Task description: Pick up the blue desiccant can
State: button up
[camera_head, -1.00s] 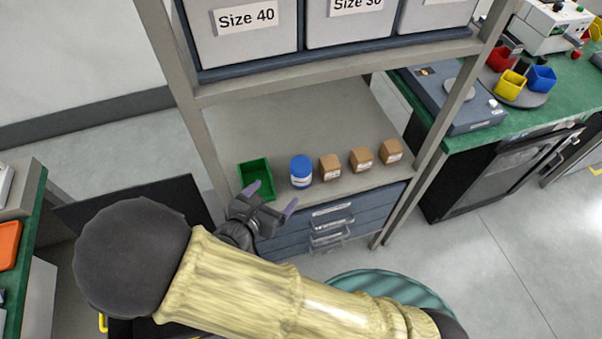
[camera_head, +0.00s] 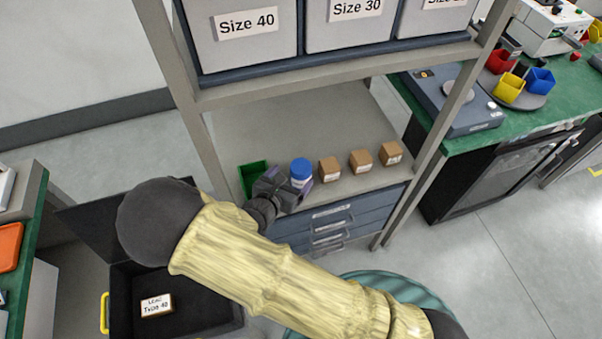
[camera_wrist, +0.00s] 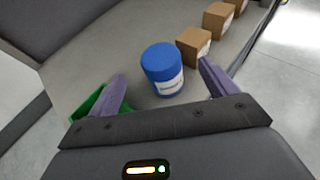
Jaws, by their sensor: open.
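The blue desiccant can (camera_head: 301,171) stands upright on the rack's lower shelf, between a green bin and a row of cardboard boxes. It has a blue lid and a white label. In the wrist view the can (camera_wrist: 163,70) stands ahead of my open fingers, roughly centred between them. My gripper (camera_head: 288,187) is open and empty at the front of the can, and its palm and wrist hide part of the green bin. In the wrist view my gripper (camera_wrist: 163,87) shows its two purple fingers spread to either side. Whether a finger touches the can cannot be told.
The green bin (camera_head: 250,176) is just left of the can. Several cardboard boxes (camera_head: 330,170) stand to its right. The upper shelf (camera_head: 340,68) with grey size bins is above. Bare shelf (camera_head: 290,120) lies behind the can. A black open case (camera_head: 190,318) is below left.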

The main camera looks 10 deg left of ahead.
aim_at(300, 168)
jog(key=shift+x, duration=1.1)
jog(key=p+x, duration=0.1)
jog(key=x, duration=0.4)
jog(key=shift+f, duration=0.25)
jog(key=c, duration=1.2)
jog(key=shift+r, duration=0.15)
notch_tip(300, 168, up, 10)
jog(key=shift+f, duration=0.1)
